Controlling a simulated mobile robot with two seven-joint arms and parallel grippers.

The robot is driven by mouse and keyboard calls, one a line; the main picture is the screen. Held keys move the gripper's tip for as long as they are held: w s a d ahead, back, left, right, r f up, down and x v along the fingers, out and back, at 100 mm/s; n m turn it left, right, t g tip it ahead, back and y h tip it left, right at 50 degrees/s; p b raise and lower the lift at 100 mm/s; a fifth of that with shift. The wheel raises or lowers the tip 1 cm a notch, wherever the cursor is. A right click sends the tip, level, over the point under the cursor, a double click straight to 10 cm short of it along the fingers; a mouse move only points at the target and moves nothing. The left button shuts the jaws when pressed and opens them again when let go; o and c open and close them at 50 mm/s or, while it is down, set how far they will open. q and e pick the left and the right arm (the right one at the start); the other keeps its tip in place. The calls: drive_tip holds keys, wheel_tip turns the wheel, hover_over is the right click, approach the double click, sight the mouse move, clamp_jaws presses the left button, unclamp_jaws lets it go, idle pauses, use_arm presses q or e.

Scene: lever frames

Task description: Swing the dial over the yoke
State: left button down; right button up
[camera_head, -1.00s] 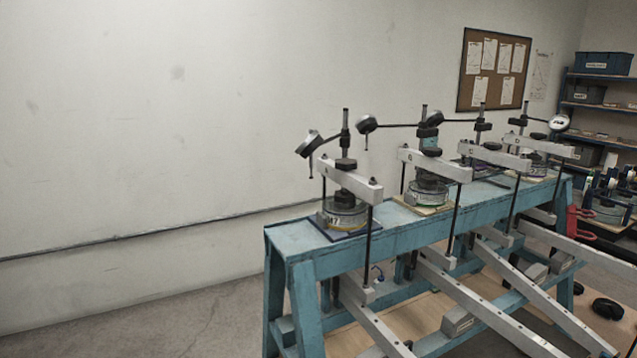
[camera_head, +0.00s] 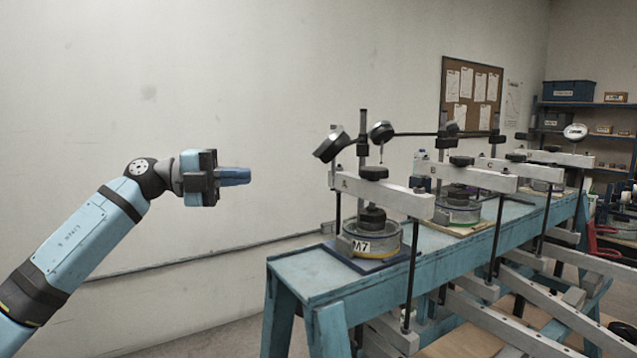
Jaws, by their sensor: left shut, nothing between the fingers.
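Several lever frames stand in a row on a blue bench. The nearest has a grey yoke (camera_head: 383,194) across its top, above a round cell (camera_head: 371,238) marked M7. A dial (camera_head: 331,146) with a dark rim hangs tilted beside its upright post (camera_head: 362,146), left of and above the yoke's left end. My left gripper (camera_head: 248,176) is shut and empty, in the air left of the bench, pointing right and well apart from the nearest dial. My right gripper is not in view.
The blue bench (camera_head: 308,274) runs from front left to back right. Long grey lever beams slope out below on the right. A pin board (camera_head: 472,95) and a shelf with blue bins (camera_head: 570,91) are behind. The wall side at left is free.

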use_arm(q)
drive_tip(key=w+d, duration=0.2)
drive_tip(key=d, duration=1.2)
drive_tip(key=shift+r+p, duration=0.15)
drive_tip(key=shift+p, duration=0.25)
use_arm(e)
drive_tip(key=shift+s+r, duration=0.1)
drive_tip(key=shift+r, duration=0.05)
use_arm(q)
drive_tip(key=shift+s, duration=0.1)
